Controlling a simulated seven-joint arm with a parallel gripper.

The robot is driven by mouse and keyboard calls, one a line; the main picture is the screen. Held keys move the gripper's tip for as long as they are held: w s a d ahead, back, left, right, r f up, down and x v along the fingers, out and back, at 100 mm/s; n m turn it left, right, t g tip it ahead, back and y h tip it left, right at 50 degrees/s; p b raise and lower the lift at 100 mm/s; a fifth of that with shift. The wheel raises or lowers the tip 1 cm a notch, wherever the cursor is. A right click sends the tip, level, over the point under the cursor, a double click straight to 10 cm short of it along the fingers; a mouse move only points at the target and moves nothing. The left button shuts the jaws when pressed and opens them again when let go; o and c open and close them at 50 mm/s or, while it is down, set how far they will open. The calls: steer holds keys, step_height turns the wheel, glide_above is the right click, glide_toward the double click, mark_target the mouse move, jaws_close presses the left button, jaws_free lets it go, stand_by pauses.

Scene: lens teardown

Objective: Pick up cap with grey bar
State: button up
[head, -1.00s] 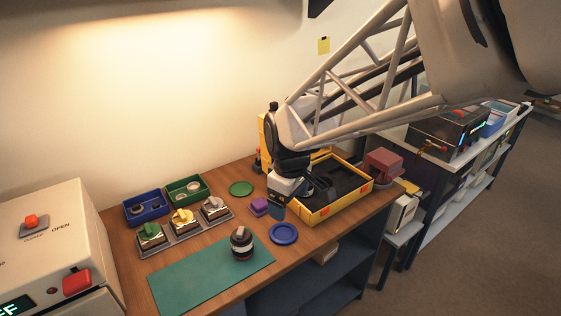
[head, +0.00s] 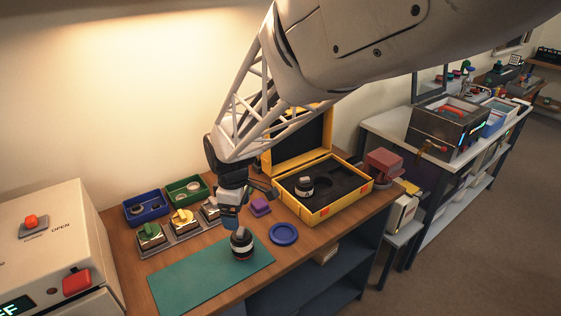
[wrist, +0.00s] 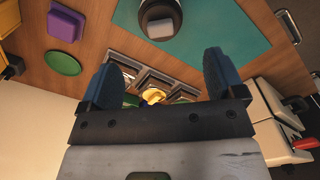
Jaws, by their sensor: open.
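A black round lens body with a pale band (head: 241,246) stands upright on the teal mat. In the wrist view its round top (wrist: 160,18) shows at the upper edge, with a grey bar across it; I take this as the cap with grey bar. My gripper (head: 231,222) points down just above and behind the lens in the head view. In the wrist view its two blue fingers (wrist: 162,75) are spread wide with nothing between them. The lens top lies beyond the fingertips, apart from them.
A tray behind the mat holds blocks with green (head: 150,230), yellow (head: 182,216) and grey knobs, the last partly hidden. An open yellow case (head: 325,209) holds another black lens (head: 304,186).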

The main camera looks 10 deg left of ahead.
mark_target(240, 230)
steer(key=shift+f, duration=1.25)
steer(key=shift+f, duration=0.15)
steer(key=shift+d+f, duration=0.2)
steer(key=shift+f, duration=2.25)
steer(key=shift+c, duration=0.4)
steer(key=c, duration=0.9)
